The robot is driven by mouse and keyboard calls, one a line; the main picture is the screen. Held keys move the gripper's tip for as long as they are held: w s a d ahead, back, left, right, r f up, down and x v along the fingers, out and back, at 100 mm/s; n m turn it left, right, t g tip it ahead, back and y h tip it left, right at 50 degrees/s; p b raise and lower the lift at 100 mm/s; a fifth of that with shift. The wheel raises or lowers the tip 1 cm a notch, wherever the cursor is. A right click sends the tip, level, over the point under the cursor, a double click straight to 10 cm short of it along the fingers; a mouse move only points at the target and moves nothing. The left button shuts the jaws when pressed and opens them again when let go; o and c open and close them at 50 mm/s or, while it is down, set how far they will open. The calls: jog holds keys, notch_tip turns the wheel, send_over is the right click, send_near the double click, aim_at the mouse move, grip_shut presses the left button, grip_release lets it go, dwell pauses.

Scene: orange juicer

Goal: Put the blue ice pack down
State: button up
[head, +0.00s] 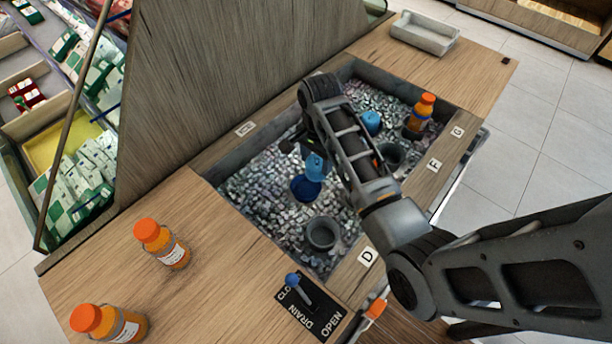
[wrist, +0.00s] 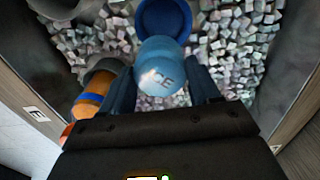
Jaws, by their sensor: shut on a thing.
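The blue ice pack (head: 315,168) is a light blue rounded piece above the ice bed. A darker blue round holder (head: 304,189) stands in the ice just below the pack in the head view. It also shows just beyond the pack in the wrist view (wrist: 163,18). I cannot tell whether the pack touches it. My arm hides much of the gripper in the head view.
Empty grey cups (head: 322,234) sit in the ice. An orange-capped bottle (head: 420,112) and another blue item (head: 371,122) are at the far end. A grey tray (head: 425,34) stands at the back.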

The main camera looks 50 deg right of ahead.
jog(key=shift+w+a+f, duration=0.2)
jog(key=shift+a+f, duration=0.3)
jog(key=shift+f, duration=0.5)
jog(key=shift+w+a+f, duration=0.15)
jog(key=shift+a+f, duration=0.35)
jog(key=shift+f, duration=0.45)
jog(key=shift+w+a+f, duration=0.2)
jog(key=shift+a+f, duration=0.3)
jog(key=shift+f, duration=0.5)
jog(key=shift+f, duration=0.35)
jog(key=o, duration=1.1)
jog(key=shift+o, duration=0.2)
notch_tip(320, 180, up, 13)
jog(key=shift+f, duration=0.2)
